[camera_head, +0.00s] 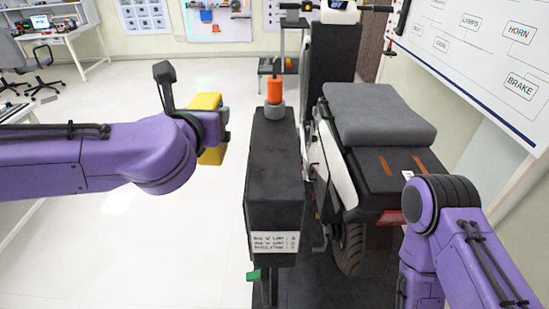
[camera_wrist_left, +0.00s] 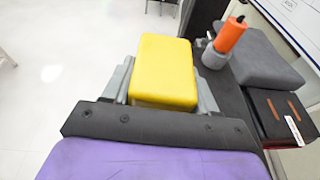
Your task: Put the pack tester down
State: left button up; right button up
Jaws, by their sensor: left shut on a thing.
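The pack tester appears to be the yellow block (camera_head: 207,103) at the end of my left arm in the head view. It also shows in the left wrist view (camera_wrist_left: 166,70), filling the space between the fingers. My left gripper (camera_head: 222,127) is shut on it, its fingers along both sides, and holds it in the air left of the black stand. In the wrist view the left gripper (camera_wrist_left: 163,85) has a grey finger on each side of the block. My right arm shows at the lower right of the head view, but its gripper is out of frame.
A tall black box-shaped stand (camera_head: 272,170) is beside the held block; an orange-handled tool (camera_head: 274,90) stands upright in a grey holder on its top. A scooter with a grey seat (camera_head: 375,115) stands to its right. White floor (camera_head: 150,240) is open at left.

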pick_arm(q)
jog(key=s+d+r+m+g+h, duration=0.4)
jog(key=s+d+r+m+h, duration=0.45)
jog(key=s+d+r, duration=0.85)
jog(key=shift+h, duration=0.45)
jog(key=w+a+f, duration=0.1)
jog(key=w+f, duration=0.3)
jog(key=w+a+f, duration=0.2)
jog(key=w+f, duration=0.2)
jog(key=f, duration=0.1)
jog(key=w+a+f, duration=0.1)
jog(key=w+f, duration=0.3)
jog(key=f, duration=0.1)
jog(key=shift+w+a+f, duration=0.1)
jog(key=shift+a+f, duration=0.15)
jog(key=shift+a, duration=0.15)
jog(key=o, duration=0.9)
jog(key=shift+f, duration=0.15)
jog(key=o, duration=0.5)
jog(key=shift+c, duration=0.2)
